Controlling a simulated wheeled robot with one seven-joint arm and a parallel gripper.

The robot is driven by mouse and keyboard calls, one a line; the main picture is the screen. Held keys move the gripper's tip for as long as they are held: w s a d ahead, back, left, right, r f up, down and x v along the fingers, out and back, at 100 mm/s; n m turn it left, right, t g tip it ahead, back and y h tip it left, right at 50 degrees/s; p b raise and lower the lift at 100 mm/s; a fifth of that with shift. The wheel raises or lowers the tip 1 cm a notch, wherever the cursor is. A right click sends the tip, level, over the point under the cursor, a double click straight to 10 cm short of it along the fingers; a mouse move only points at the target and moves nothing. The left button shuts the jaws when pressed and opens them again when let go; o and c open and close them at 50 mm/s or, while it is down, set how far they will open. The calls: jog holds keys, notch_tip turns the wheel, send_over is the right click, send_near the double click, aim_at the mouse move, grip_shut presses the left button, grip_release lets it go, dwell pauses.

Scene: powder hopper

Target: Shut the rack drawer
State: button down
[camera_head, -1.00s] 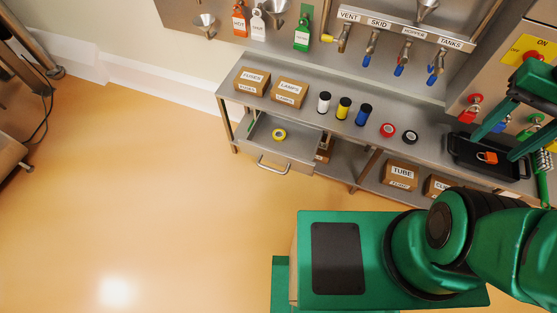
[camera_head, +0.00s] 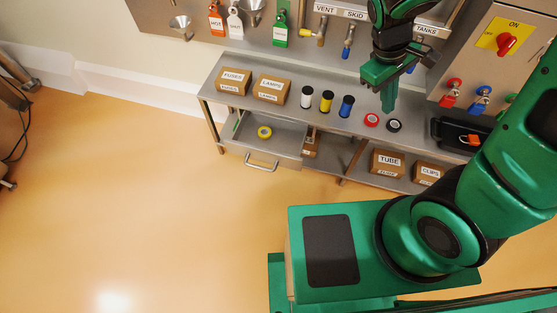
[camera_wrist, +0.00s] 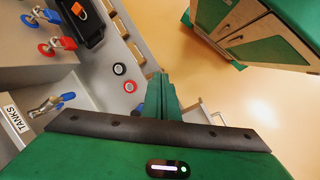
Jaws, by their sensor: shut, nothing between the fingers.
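The grey rack drawer (camera_head: 287,146) hangs under the left end of the metal bench and is pulled out toward the front. A yellow tape roll (camera_head: 264,132) lies inside it. Its bar handle (camera_head: 261,164) faces the open floor. My gripper (camera_head: 388,108) is shut and empty, pointing down above the bench near the red and black tape rolls. It is to the right of the drawer and apart from it. In the wrist view my green fingers (camera_wrist: 161,82) are together and hide part of the bench; a pale handle-like bar shows to their right.
The bench (camera_head: 228,68) carries a fuses box (camera_head: 232,82), a lamps box (camera_head: 271,90), several spools and a black tray (camera_head: 447,132). Tube (camera_head: 387,162) and clips (camera_head: 428,174) boxes sit on the lower shelf. Valves hang behind. The floor before the drawer is clear.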

jog(key=w+a+f+n+t+h, duration=0.2)
jog(key=a+f+n+t, duration=0.2)
jog(key=a+f+n, duration=1.1)
jog(key=s+a+f+n+t+y, duration=0.1)
jog(key=s+a+f+n+t, duration=0.25)
jog(key=a+f+n, duration=0.35)
jog(key=s+a+f+n+t+y, duration=0.1)
jog(key=s+a+f+n+t, duration=0.1)
jog(key=s+a+f+n, duration=0.5)
jog(key=m, duration=0.3)
send_near(281, 157)
notch_tip(281, 157, down, 4)
jog(key=w+d, duration=0.1)
jog(key=w, duration=0.1)
jog(key=shift+w+d+f, duration=0.1)
jog(key=shift+w+d, duration=0.05)
jog(key=shift+w, duration=0.3)
jog(key=shift+w+d, duration=0.2)
jog(key=shift+w, duration=0.25)
